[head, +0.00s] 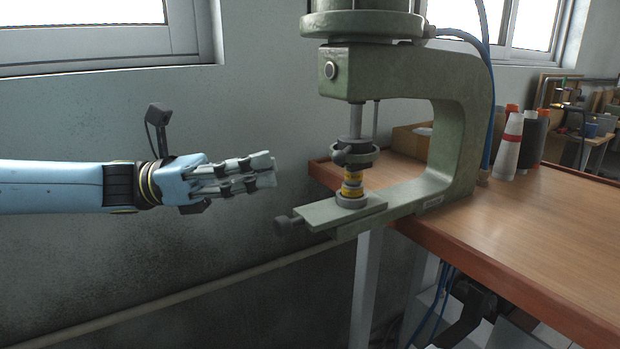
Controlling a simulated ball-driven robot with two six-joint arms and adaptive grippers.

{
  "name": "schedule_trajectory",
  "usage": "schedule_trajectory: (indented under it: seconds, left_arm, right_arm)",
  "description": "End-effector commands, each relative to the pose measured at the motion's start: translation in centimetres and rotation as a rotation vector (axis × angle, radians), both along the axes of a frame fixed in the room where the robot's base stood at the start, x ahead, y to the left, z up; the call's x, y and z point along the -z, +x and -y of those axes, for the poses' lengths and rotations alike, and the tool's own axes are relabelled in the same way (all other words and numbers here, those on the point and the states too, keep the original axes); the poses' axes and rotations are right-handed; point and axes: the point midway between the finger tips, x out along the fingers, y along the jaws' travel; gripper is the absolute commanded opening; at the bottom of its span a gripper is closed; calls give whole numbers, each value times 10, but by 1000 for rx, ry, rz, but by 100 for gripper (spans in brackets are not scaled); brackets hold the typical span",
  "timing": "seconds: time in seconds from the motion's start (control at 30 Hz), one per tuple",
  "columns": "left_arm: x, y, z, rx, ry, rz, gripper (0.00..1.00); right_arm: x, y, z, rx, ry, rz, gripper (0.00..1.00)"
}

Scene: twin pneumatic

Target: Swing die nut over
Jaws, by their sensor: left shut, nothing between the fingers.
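A green C-frame pneumatic press (458,88) stands at the left end of the table. Its grey ram (356,120) points down to a dark round clamp-like part (354,154). Below that is a yellow-banded die (352,184) on a grey base ring (351,200). I cannot tell which of these parts is the die nut. A dark knob (281,227) sticks out at the left of the press's lower plate. My left gripper (272,170) is shut and empty, left of the die and apart from the press. My right gripper is not in view.
The wooden table (520,225) has free room on its right. Thread cones (507,148) and a cardboard box (411,140) stand behind the press. A blue hose (489,120) runs down behind the frame. Open space lies between my left gripper and the press.

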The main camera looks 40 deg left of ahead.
Motion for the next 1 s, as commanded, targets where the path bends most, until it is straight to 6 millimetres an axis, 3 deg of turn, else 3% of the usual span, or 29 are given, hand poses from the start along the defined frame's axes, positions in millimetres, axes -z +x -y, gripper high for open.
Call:
schedule_trajectory:
  seconds: [0.03,0.2,0.4,0.83,1.0]
  left_arm:
    - [3,5,10,2,-3,4,0]
    - [-2,20,38,2,-3,3,0]
    - [-9,30,56,0,-1,0,0]
    - [-13,32,61,-1,-1,-1,0]
    - [-19,32,64,-56,-6,0,0]
  right_arm:
    - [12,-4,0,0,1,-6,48]
    - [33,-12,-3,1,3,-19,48]
    - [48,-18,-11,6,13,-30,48]
    - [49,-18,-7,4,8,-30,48]
    - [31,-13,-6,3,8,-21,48]
